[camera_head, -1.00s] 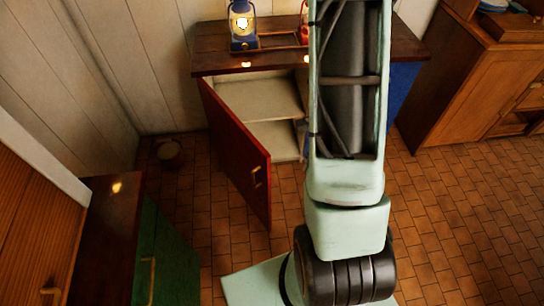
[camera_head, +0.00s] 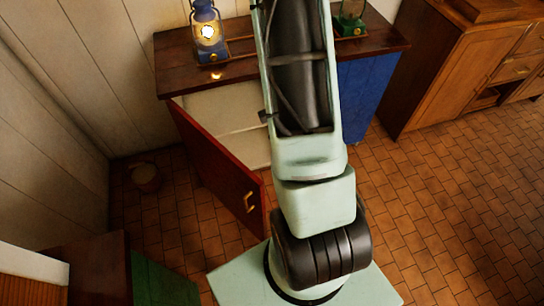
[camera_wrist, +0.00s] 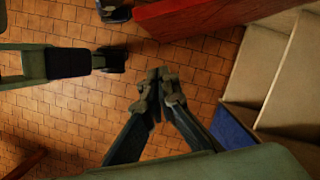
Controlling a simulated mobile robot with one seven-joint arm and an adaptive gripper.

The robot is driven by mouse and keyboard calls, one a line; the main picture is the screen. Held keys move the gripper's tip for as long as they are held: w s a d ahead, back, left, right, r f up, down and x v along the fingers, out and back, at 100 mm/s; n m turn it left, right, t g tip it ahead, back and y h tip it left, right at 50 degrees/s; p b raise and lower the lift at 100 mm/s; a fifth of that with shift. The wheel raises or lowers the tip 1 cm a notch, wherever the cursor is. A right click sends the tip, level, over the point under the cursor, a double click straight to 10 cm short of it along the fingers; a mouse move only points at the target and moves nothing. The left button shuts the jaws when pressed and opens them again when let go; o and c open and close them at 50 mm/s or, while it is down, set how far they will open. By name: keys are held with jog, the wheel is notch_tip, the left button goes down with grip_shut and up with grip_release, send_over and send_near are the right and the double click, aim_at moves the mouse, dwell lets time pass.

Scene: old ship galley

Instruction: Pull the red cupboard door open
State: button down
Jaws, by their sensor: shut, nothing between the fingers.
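The red cupboard door (camera_head: 222,165) stands wide open, swung out from the cupboard, with a brass handle (camera_head: 249,202) near its free edge. Behind it the pale shelves (camera_head: 222,118) of the cupboard are exposed. In the wrist view the red door (camera_wrist: 200,14) crosses the top and the pale shelves (camera_wrist: 268,75) are at the right. My gripper (camera_wrist: 160,76) is shut and empty above the tiled floor, apart from the door. In the head view my arm hides the gripper and part of the cupboard.
A bucket (camera_head: 145,176) sits by the wall. A green cabinet (camera_head: 160,283) is at lower left. Tiled floor is clear at right.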

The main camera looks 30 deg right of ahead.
jog(key=s+a+f, duration=0.1)
jog(key=a+f, duration=0.5)
jog(key=f, duration=0.2)
jog(key=shift+s, duration=0.25)
